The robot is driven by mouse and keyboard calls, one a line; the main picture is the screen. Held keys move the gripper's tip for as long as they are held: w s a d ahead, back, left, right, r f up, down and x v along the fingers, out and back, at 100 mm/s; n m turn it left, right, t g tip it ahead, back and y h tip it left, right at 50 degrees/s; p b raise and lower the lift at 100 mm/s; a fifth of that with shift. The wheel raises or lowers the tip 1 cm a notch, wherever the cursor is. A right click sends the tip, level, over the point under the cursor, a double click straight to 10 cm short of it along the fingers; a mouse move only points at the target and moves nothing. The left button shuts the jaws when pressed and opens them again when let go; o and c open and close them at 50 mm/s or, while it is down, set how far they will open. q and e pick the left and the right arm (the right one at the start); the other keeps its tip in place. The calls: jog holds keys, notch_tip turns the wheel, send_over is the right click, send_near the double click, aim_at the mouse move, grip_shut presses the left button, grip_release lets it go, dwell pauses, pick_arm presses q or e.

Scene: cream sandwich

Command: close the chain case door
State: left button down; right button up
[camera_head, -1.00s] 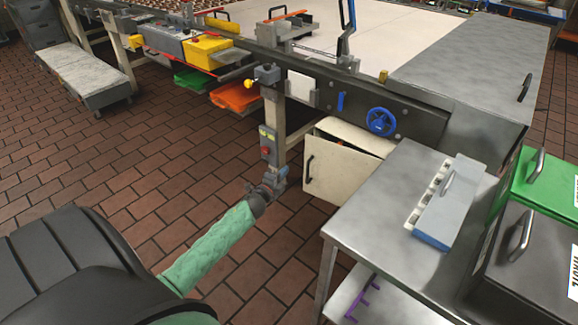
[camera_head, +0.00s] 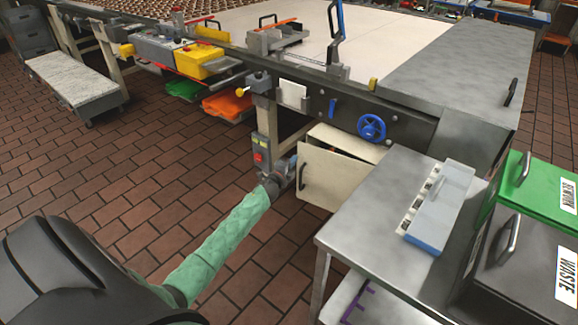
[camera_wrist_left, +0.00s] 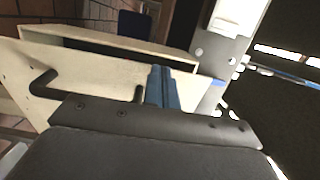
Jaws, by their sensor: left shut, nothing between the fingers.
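The chain case is a cream box under the machine, with its cream door (camera_head: 328,178) standing ajar at the front. A gap shows along the top between the door and the case body (camera_head: 345,141). The door has a dark bar handle (camera_head: 302,172) near its left edge. My left gripper (camera_head: 291,168) is shut and empty beside that handle; I cannot tell whether it touches the door. In the left wrist view, the shut blue fingers (camera_wrist_left: 160,88) are in front of the cream door (camera_wrist_left: 75,80), with the dark handle (camera_wrist_left: 42,84) to the left. My right gripper is not in view.
A grey metal table (camera_head: 370,215) with a light tray (camera_head: 438,205) stands right of the door. A control box (camera_head: 261,150) hangs on the machine leg left of it. A blue handwheel (camera_head: 371,127) sits above. Open brick floor (camera_head: 130,190) lies to the left.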

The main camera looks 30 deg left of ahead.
pick_arm(q)
jog(key=shift+w, duration=0.25)
jog(key=shift+w, duration=0.1)
